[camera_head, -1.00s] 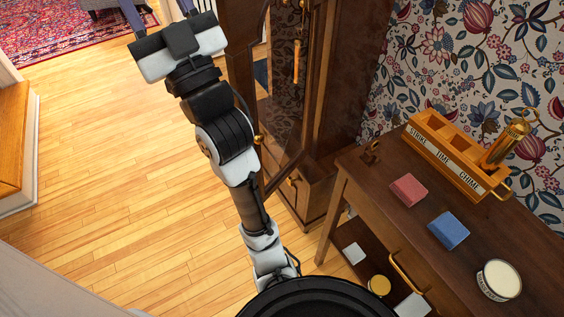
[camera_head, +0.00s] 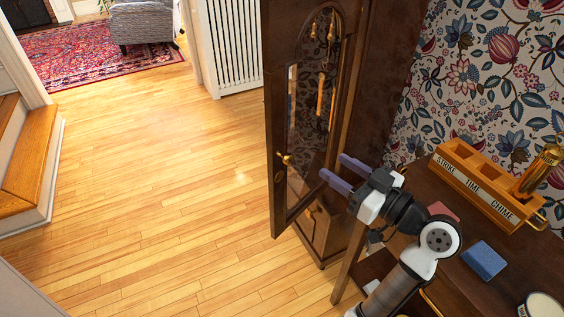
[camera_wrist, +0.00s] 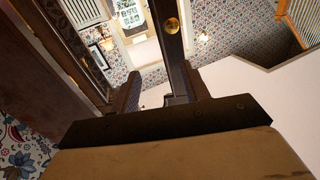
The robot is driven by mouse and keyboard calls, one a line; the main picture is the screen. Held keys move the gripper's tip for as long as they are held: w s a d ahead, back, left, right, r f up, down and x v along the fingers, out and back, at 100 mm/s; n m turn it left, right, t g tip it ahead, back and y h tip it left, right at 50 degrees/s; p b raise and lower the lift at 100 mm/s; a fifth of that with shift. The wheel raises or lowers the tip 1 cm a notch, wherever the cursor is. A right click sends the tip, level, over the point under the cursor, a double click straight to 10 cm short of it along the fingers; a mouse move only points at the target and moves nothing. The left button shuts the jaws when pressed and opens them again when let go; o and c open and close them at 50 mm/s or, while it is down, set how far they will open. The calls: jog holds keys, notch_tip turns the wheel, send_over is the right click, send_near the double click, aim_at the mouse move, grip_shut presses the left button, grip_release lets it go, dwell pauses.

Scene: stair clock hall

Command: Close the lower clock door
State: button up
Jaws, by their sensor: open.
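The lower clock door (camera_head: 277,190) is a dark wooden frame with an arched glass panel and a small brass knob (camera_head: 285,158). It stands swung open, out from the tall clock case (camera_head: 385,70). My gripper (camera_head: 332,164) is open and empty to the right of the door, with its two purple-grey fingers pointing at it. I cannot tell whether a finger touches the door. In the wrist view, my gripper (camera_wrist: 160,72) shows both fingers apart, with a dark wooden strip and a round brass piece (camera_wrist: 172,25) beyond them.
A dark side table (camera_head: 445,195) stands at the right under my arm. It bears a wooden strike-time-chime box (camera_head: 488,185), a blue block (camera_head: 484,260), a red block (camera_head: 442,211) and a white tub (camera_head: 541,305). The wooden floor (camera_head: 170,190) left of the door is clear.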

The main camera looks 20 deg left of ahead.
aim_at(291, 161)
notch_tip(291, 161, down, 3)
jog(key=s+d+n+g, duration=0.1)
jog(key=s+d, duration=0.1)
jog(key=s, duration=0.1)
jog(key=p+x, duration=0.2)
jog(key=x, duration=1.1)
jog(key=shift+w+a+r, duration=0.1)
jog(key=shift+w+r, duration=0.05)
grip_shut()
